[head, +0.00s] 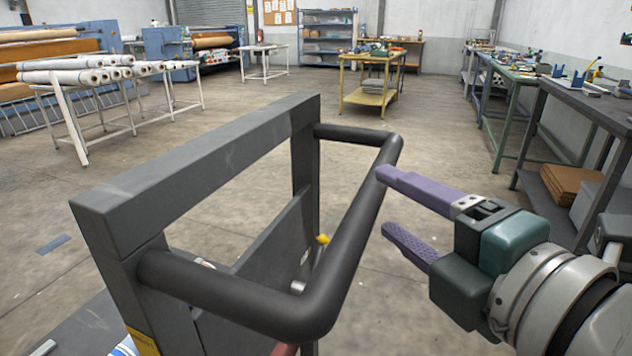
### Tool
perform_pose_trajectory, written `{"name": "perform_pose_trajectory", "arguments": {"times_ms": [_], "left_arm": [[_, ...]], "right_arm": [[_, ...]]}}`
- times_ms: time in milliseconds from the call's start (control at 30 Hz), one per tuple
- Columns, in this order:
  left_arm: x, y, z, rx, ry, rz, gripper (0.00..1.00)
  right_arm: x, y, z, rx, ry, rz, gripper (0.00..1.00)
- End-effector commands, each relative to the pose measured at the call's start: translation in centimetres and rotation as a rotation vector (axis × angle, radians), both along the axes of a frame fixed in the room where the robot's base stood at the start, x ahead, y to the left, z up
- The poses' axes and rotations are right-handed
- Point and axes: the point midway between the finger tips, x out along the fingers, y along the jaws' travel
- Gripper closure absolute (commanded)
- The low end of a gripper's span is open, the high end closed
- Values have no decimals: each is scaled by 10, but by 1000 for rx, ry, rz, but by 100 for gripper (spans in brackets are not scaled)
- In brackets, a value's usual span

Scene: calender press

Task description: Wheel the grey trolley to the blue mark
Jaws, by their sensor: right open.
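The grey trolley (190,165) stands close in front of me, with a dark upright frame and a black tubular handle (352,235) bent out toward the right. My right gripper (384,202) is open, its two purple fingers pointing left at the handle's long bar. The upper fingertip overlaps the bar's edge in the picture; I cannot tell whether it touches. The lower fingertip shows just right of the bar. A small flat blue patch (53,244) lies on the floor at the left, beyond the trolley. The trolley's lower part is mostly cut off. My left gripper is not in view.
A white rack with rolls (80,74) stands at the back left, near blue machines (190,45). A yellow table (372,75) stands at the back centre. Workbenches (590,100) line the right wall. The concrete floor between is mostly clear.

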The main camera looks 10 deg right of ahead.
Motion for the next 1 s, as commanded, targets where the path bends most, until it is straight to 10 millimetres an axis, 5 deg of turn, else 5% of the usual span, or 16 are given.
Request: {"name": "perform_pose_trajectory", "arguments": {"times_ms": [300, 667, 1000], "left_arm": [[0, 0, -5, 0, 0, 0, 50], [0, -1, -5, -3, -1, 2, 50], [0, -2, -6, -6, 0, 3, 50]], "right_arm": [[45, 8, -7, 2, 0, 0, 36], [51, 9, -7, 1, 1, 0, 36], [51, 9, -8, 2, 1, 0, 72]]}}
